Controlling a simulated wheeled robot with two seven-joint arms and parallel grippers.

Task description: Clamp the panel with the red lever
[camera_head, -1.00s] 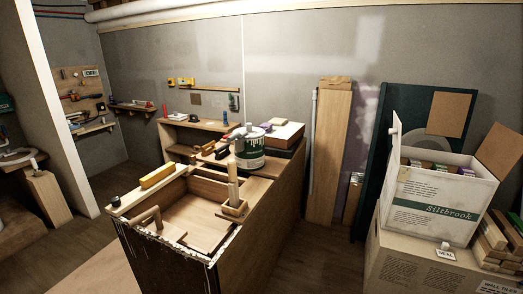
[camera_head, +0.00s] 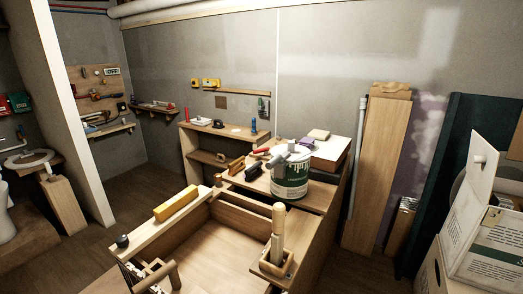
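A small red item (camera_head: 261,151) lies on the wooden cabinet top, left of a paint can. It is too small to tell whether it is a lever. No clamp or panel can be made out for certain; a tall wooden board (camera_head: 376,170) leans against the back wall at right. The open-topped wooden cabinet (camera_head: 310,228) stands in front of me, with a wooden handle (camera_head: 157,276) at its near left and an upright wooden post (camera_head: 277,228) in a small holder on its right side. Neither of my grippers is in view.
The paint can (camera_head: 291,176) stands on the cabinet top. A yellow block (camera_head: 177,203) and a black knob (camera_head: 122,241) sit along the left rail. A white carton (camera_head: 488,245) stands at far right. Floor (camera_head: 75,255) shows clear at left.

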